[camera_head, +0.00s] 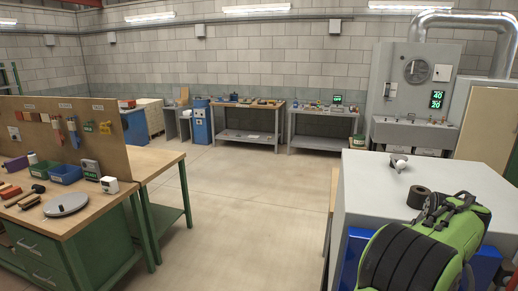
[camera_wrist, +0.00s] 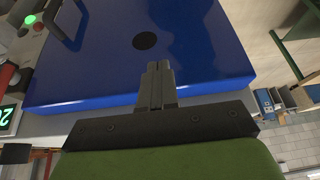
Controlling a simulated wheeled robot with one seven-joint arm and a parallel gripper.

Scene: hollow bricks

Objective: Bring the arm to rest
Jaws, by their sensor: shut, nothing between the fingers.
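My gripper (camera_wrist: 158,88) shows in the wrist view. Its two dark fingers are together, with nothing between them. The fingers stand out in front of a smooth blue surface (camera_wrist: 205,45) with a black round spot; I cannot tell how far apart they are. My green and black arm (camera_head: 430,240) is folded at the lower right of the head view. The fingers cannot be made out there.
Tables (camera_head: 245,137) and a sink (camera_head: 415,133) line the back wall. The middle floor (camera_head: 250,190) is clear.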

